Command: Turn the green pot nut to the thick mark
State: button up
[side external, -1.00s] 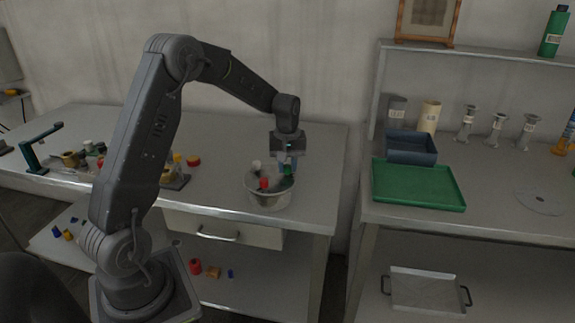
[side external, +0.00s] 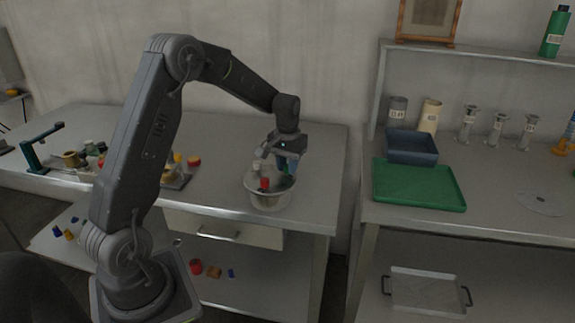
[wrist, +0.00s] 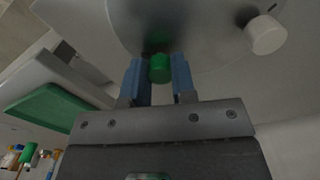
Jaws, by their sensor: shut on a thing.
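The green pot nut (wrist: 160,68) sits between the two blue fingers of my gripper (wrist: 160,80) in the wrist view, and the fingers are shut on it. In the side view my gripper (side external: 287,168) points down at the right part of the grey pot (side external: 270,200), and the green nut is mostly hidden by the fingers. A red nut (side external: 264,184) and a white nut (side external: 257,165) stand on the same pot. The white nut also shows in the wrist view (wrist: 268,35). I cannot make out the thick mark.
A green tray (side external: 418,185) and a dark blue bin (side external: 411,147) are on the right bench, across a gap. Small coloured parts and a dark green stand (side external: 35,150) are at the left of the table. The table to the right of the pot is clear.

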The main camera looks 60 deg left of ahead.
dwell(0.3)
jog(key=o, duration=0.9)
jog(key=shift+r, duration=0.15)
notch_tip(320, 180, up, 14)
jog(key=shift+f, duration=0.2)
jog(key=s+d+r+m+t, duration=0.2)
jog(key=s+d+r, duration=0.25)
jog(key=d, duration=0.35)
jog(key=s+d+f+m+t, duration=0.1)
jog(key=s+d, duration=0.3)
jog(key=s, duration=0.2)
jog(key=s+d+f+m+t, duration=0.1)
jog(key=s+d, duration=0.3)
jog(key=s, duration=0.2)
jog(key=s+d+f+m+t, duration=0.1)
jog(key=s+d+m, duration=0.1)
jog(key=s+d, duration=0.3)
jog(key=shift+s+f+t, duration=0.1)
jog(key=shift+s+t, duration=0.2)
jog(key=shift+s, duration=0.65)
